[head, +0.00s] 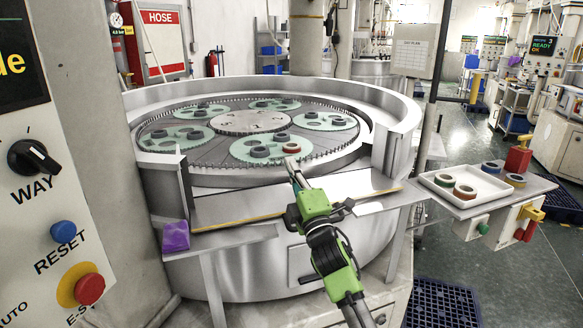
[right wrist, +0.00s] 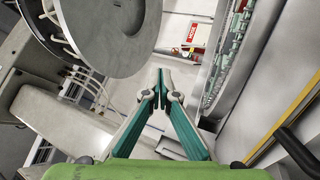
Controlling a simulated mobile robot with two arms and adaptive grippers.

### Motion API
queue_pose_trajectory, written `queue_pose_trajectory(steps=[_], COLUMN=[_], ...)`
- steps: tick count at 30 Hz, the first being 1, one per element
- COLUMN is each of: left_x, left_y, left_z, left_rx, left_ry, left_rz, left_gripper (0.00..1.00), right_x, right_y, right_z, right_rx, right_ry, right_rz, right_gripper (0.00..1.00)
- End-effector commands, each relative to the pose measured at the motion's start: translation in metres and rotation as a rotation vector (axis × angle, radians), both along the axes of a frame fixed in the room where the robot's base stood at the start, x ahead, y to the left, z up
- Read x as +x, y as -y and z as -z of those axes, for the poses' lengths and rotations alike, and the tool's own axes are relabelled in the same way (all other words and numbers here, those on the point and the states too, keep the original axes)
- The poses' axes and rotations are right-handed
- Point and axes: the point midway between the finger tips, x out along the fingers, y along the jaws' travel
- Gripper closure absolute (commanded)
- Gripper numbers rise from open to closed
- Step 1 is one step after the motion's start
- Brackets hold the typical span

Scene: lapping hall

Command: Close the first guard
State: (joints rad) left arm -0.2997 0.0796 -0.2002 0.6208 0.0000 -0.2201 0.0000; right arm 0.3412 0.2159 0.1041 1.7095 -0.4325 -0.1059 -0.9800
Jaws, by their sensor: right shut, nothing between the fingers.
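The lapping machine (head: 232,262) has a raised metal rim with a gap at the front. At that gap a flat metal panel with a yellow edge (head: 232,207) lies lowered; I take it for the guard. The yellow edge also shows in the right wrist view (right wrist: 297,98). My right gripper (head: 292,163) is above the panel, its tips pointing inward near the red ring (head: 291,148). In the right wrist view its fingers (right wrist: 160,76) are together with nothing between them. I cannot tell whether the arm touches the panel. My left gripper is out of view.
Green carriers with dark rings (head: 186,136) lie on the toothed plate. A purple block (head: 175,236) sits at the panel's left. A white tray with rings (head: 445,195) stands on the right shelf. A control panel with knobs (head: 62,232) fills the left. A large grey disc (right wrist: 100,35) hangs overhead.

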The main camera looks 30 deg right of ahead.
Motion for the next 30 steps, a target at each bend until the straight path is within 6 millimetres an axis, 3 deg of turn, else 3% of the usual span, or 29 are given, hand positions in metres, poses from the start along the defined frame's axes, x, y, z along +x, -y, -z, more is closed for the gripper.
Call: queue_pose_trajectory(steps=[25, 30], left_x=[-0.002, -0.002], left_y=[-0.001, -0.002], left_z=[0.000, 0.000], left_rx=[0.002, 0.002], left_ry=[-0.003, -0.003], left_rz=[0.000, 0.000], left_gripper=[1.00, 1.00], right_x=[0.000, -0.012], right_y=[0.000, -0.002], right_z=[0.000, 0.007], right_rx=[0.000, 0.000], right_ry=[0.000, -0.002], right_rz=[0.000, 0.000], right_gripper=[1.00, 1.00])
